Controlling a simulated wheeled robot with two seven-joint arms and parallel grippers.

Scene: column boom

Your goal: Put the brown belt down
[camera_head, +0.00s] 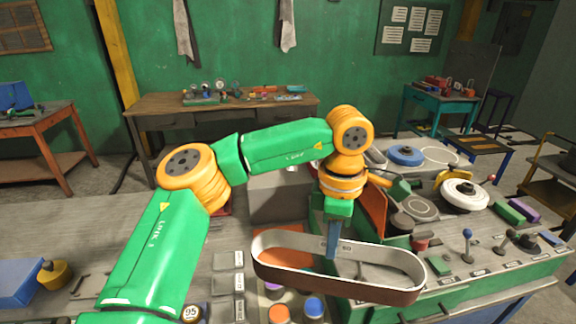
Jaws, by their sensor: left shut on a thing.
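The brown belt (335,283) is a wide oval loop, brown outside and pale grey inside. It hangs level above the front of the workbench, near the middle of the view. My left gripper (333,246), at the end of the green and orange arm from the left, points down at the belt's far side. It is shut on the belt there. The fingertips are partly lost against the belt. Whether the belt touches anything below cannot be told. My right gripper is not in view.
Below the belt stand several small round pots, one with a blue top (314,307). To the right is a green machine bench (440,290) with levers, a white wheel (465,193) and a blue disc (405,155). A blue box (18,282) lies far left. Bare bench top (60,225) shows at left.

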